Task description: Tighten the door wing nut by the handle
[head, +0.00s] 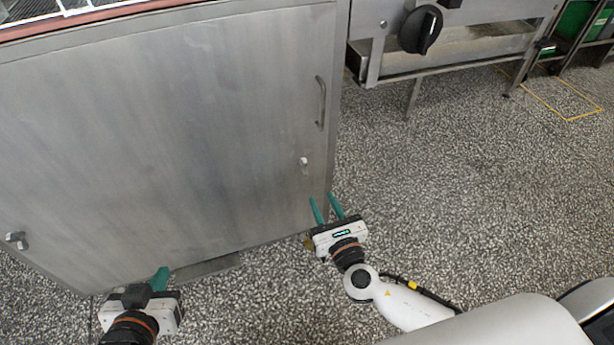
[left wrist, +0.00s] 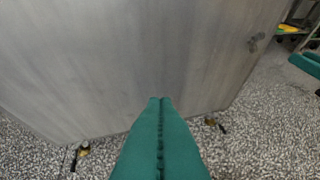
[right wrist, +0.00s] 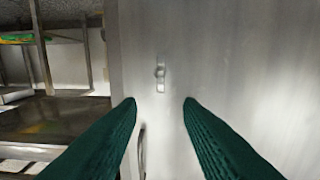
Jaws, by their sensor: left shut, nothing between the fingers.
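The door wing nut by the handle (head: 304,162) is a small pale fitting on the grey metal door, below the bar handle (head: 321,102). In the right wrist view the wing nut (right wrist: 160,75) stands lengthwise up the picture, ahead of the fingertips, with the handle (right wrist: 142,150) partly behind the left finger. My right gripper (head: 322,197) is open and empty, just below the wing nut in the head view and apart from it. My left gripper (head: 161,275) is shut and empty, low near the door's bottom edge; its green fingers (left wrist: 160,100) touch each other.
A steel machine frame with a black knob (head: 421,29) stands to the right. Speckled floor (head: 450,170) is clear right of the cabinet.

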